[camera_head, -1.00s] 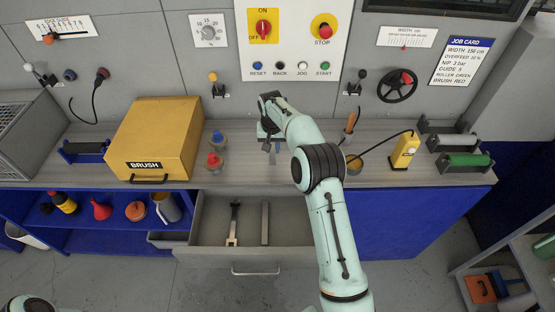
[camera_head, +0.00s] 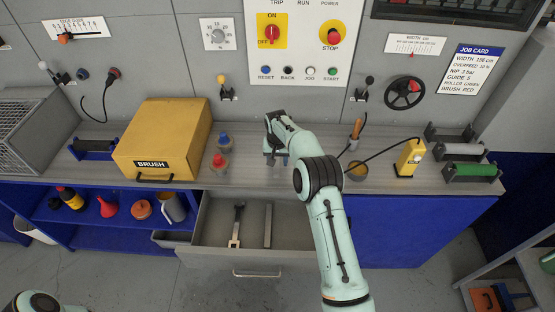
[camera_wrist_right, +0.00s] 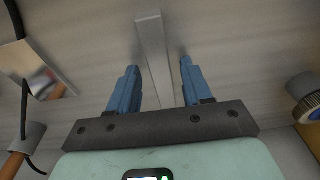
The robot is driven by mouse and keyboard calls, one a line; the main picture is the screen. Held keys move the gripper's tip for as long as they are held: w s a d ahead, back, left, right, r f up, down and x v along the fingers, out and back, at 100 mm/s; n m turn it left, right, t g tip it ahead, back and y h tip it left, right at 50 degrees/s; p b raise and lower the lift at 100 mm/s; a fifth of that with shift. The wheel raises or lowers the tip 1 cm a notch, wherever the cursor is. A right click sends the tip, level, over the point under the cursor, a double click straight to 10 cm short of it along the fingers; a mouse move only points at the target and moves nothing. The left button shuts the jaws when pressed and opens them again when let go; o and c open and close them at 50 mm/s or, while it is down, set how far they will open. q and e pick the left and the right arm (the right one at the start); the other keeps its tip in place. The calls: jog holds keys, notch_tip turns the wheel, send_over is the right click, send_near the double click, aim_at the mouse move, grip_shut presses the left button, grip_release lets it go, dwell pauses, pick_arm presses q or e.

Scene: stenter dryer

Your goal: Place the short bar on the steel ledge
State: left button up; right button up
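The short bar (camera_wrist_right: 152,50) is a plain grey bar. In the right wrist view it runs between the two blue fingers of my right gripper (camera_wrist_right: 158,88), with a gap on each side. In the head view my right gripper (camera_head: 276,160) is low over the middle of the grey steel ledge (camera_head: 320,178), right of the red and blue knobs. The fingers are apart and hold nothing. The bar appears to lie on the ledge, though its contact is hard to see; in the head view I cannot make it out under the gripper. My left gripper is out of view.
The open drawer (camera_head: 215,258) below the ledge holds a wrench-like tool (camera_head: 237,226) and a longer grey bar (camera_head: 267,226). Rollers stand at right.

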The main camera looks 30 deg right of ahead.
aim_at(277, 165)
jog(key=shift+r, duration=0.1)
notch_tip(277, 165, up, 12)
jog(key=s, duration=0.1)
jog(key=shift+s+a, duration=0.2)
jog(key=shift+a, duration=0.2)
dwell(0.5)
